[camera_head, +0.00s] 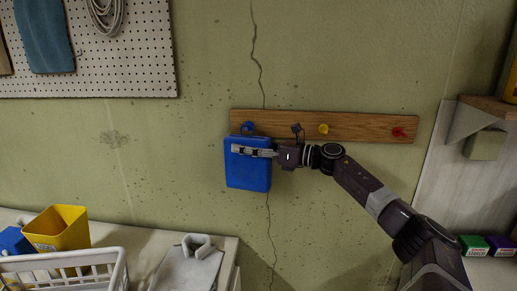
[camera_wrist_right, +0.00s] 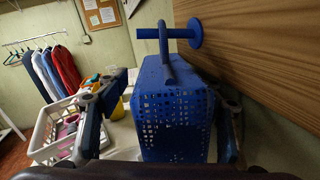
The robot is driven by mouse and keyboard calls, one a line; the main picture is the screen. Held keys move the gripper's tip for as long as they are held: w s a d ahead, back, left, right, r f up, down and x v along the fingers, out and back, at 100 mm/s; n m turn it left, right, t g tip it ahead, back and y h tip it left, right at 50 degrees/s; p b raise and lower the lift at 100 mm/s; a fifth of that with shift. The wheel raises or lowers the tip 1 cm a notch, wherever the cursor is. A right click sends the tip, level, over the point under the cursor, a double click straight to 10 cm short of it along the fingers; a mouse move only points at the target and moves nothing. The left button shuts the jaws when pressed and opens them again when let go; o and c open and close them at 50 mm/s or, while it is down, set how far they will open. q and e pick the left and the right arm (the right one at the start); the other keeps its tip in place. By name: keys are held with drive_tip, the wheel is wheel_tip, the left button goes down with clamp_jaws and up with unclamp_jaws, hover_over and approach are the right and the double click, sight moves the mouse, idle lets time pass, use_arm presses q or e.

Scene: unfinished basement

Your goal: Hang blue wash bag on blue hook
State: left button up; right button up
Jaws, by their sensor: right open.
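The blue wash bag (camera_head: 247,172) hangs upright against the wall under the left end of the wooden rail. In the right wrist view the bag (camera_wrist_right: 175,125) has perforated sides, and its handle loop passes over the peg of the blue hook (camera_wrist_right: 195,33). The blue hook (camera_head: 248,128) also shows in the head view, just above the bag. My right gripper (camera_head: 258,151) is in front of the bag's upper part. In the wrist view its open fingers (camera_wrist_right: 172,105) stand either side of the bag, with a gap visible at the left. My left gripper is not in view.
The wooden rail (camera_head: 360,126) also bears a dark hook (camera_head: 297,129), a yellow hook (camera_head: 323,129) and a red hook (camera_head: 398,132). A white basket (camera_head: 65,262) and a yellow bin (camera_head: 58,228) stand lower left. A pegboard (camera_head: 140,50) is upper left.

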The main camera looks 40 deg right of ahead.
drive_tip(key=v, duration=1.2)
idle(0.3)
